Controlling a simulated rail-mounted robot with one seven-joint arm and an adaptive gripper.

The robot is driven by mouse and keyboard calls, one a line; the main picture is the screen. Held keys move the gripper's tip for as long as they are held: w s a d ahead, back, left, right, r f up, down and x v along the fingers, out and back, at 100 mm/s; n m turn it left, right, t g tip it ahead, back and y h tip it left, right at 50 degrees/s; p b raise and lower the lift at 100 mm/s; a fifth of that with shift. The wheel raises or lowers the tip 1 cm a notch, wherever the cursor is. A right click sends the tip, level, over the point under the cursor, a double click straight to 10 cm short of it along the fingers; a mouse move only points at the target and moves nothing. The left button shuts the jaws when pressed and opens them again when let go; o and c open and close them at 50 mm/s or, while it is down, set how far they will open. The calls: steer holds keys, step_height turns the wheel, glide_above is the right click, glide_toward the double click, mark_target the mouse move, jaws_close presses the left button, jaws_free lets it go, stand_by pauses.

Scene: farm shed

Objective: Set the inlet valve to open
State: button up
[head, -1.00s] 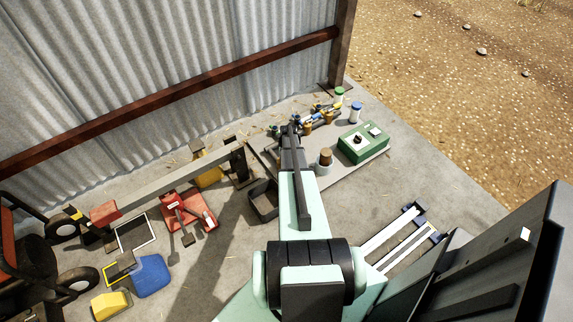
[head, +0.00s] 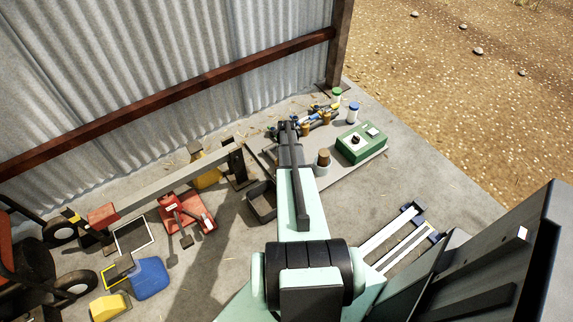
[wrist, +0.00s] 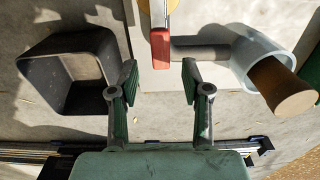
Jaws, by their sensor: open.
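In the wrist view, a lever with a red end (wrist: 160,52) and a pale shaft comes down from the top edge, with a brass-yellow part partly behind it. I cannot tell for sure that this is the inlet valve's handle. My gripper (wrist: 160,78) is open and empty, its two fingers on either side and just below the red end, apart from it in the picture. In the head view, brass and blue valve fittings (head: 312,122) stand at the back of the grey board. My gripper (head: 288,130) is at their left end, and my arm hides part of them.
A black open bin (wrist: 75,72) is left of my gripper. A pale cup (wrist: 262,62) with a brown stopper is on the right. The green box (head: 361,144) with a knob, and green-capped and blue-capped bottles, stand to the right. A red jack (head: 186,212) lies left.

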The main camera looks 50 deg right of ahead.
step_height(320, 180, up, 8)
steer(key=shift+r, duration=0.25)
stand_by(0.4)
steer(key=s+a+f+n+g+y, duration=0.1)
steer(key=s+a+n+g, duration=0.15)
steer(key=a+n, duration=0.6)
steer(key=s+a+f+n+g+y+p, duration=0.1)
steer(key=s+a+n, duration=0.3)
steer(key=a, duration=1)
steer(key=s+a+f+n+g+y, duration=0.15)
steer(key=s+a+n, duration=0.35)
steer(key=a, duration=0.6)
steer(key=s+a+r+n+g+h+b, duration=0.1)
steer(key=s+a+r+n+g+h, duration=0.15)
steer(key=s+a+n, duration=0.7)
steer(key=s+a+r+n+g+h+b, duration=0.15)
steer(key=s+a+n+g, duration=0.35)
steer(key=s+n, duration=0.7)
steer(key=w+r+t+p, duration=0.2)
steer(key=r+p, duration=0.6)
steer(key=p, duration=0.4)
steer(key=w+r+t+p, duration=0.3)
steer(key=r+p, duration=0.5)
steer(key=p, duration=0.4)
steer(key=shift+w+a+r+t, duration=0.25)
steer(key=shift+a+r+t, duration=0.05)
steer(key=shift+a+t, duration=0.05)
